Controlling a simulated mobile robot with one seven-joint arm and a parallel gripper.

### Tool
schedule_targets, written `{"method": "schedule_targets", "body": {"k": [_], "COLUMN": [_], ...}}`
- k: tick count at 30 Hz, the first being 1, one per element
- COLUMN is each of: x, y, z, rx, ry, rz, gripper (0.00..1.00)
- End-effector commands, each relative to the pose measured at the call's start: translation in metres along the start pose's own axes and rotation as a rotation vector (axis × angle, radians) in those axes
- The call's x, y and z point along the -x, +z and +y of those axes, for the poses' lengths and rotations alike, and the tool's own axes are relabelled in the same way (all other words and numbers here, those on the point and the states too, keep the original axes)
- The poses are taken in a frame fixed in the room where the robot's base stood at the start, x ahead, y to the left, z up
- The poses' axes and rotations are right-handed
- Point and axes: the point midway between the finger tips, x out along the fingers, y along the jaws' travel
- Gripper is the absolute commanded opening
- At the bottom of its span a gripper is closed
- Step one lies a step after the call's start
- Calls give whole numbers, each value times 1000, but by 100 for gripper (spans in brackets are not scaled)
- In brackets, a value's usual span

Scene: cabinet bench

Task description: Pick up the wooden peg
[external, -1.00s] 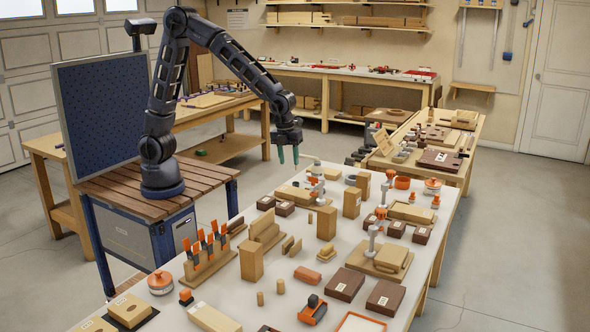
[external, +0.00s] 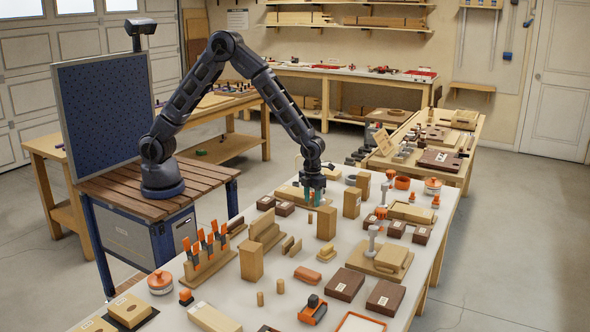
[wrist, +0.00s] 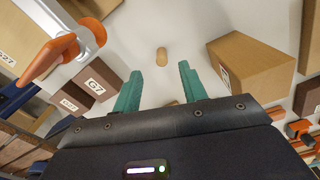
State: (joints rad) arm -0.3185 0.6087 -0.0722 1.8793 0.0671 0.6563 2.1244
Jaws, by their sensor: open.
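A small round wooden peg (wrist: 161,56) stands on the white bench top in the wrist view, ahead of my fingers and roughly centred between them. My gripper (wrist: 159,88) has its two green fingers apart with nothing between them. In the external view my gripper (external: 312,198) points down over the middle of the bench, above the surface. I cannot make out that peg there. Two similar short pegs (external: 260,298) (external: 281,286) stand nearer the front.
A tan block (wrist: 250,64) stands close right of the peg. A metal clamp with an orange handle (wrist: 50,60) and dark labelled blocks (wrist: 97,80) are at the left. In the external view, upright wooden blocks (external: 326,223) (external: 351,204) stand near my gripper.

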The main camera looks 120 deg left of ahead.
Motion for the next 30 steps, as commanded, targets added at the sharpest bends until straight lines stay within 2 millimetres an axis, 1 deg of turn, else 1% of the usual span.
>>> {"method": "schedule_targets", "body": {"k": [1, 3, 11, 16, 19, 22, 28, 29, 30], "x": [-8, -17, -33, -55, -68, -75, -76, -76, -76], "y": [-1, -1, -2, -7, -6, -6, -6, -6, -6], "z": [0, 0, 0, -2, -1, -2, -2, -2, -2], "rx": [0, -1, -1, -1, 0, 0, 0, 0, 0], "ry": [2, 2, 1, 2, 2, 1, 0, 0, 0], "rz": [1, 1, 0, 1, 0, 0, -1, -1, 0], "gripper": [42, 42, 42, 42, 42, 42, 42, 38, 31]}}
